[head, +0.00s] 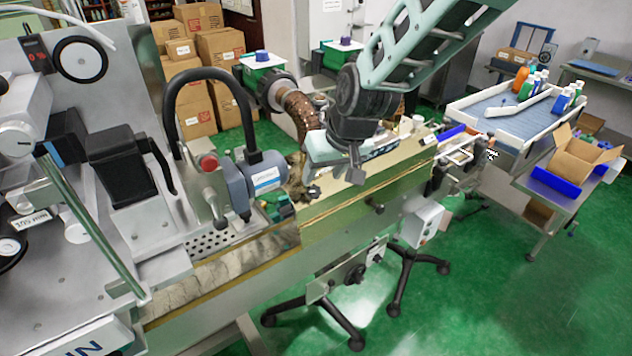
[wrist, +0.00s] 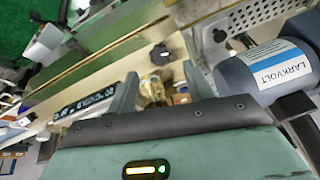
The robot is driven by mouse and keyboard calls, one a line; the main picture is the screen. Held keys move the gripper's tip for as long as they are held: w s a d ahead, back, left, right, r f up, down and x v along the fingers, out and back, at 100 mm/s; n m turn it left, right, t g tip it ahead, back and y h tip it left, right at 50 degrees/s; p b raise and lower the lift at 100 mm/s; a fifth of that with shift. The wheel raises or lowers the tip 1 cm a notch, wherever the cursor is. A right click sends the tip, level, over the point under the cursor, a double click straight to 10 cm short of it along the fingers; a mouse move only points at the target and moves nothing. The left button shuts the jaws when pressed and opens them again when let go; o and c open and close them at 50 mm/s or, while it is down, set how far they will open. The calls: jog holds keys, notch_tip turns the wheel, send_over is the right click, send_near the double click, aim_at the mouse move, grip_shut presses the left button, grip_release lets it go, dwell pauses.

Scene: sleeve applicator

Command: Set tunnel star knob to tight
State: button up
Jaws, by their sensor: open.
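A dark star-shaped knob (wrist: 161,54) shows in the wrist view, beyond and between my fingertips. In the head view a small dark knob (head: 313,192), which looks like the same one, sits on the conveyor's near side, just below my gripper (head: 335,170). In the wrist view my gripper (wrist: 160,68) is open, with one finger on each side and nothing held. The fingers look apart from the knob. I cannot read any loose or tight mark. A black label plate with white text (wrist: 85,103) lies left of the fingers, too blurred to read.
A blue-grey motor (wrist: 262,72) labelled LARKVOLT stands close on the right in the wrist view; it also shows in the head view (head: 262,175) beside a perforated plate. A ribbed brown hose (head: 297,108) is behind my gripper. The conveyor (head: 385,185) runs right, with another knob (head: 378,208) on its side.

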aim_at(314, 190)
jog(key=shift+p+x, duration=0.65)
jog(key=shift+x, duration=2.4)
jog(key=c, duration=1)
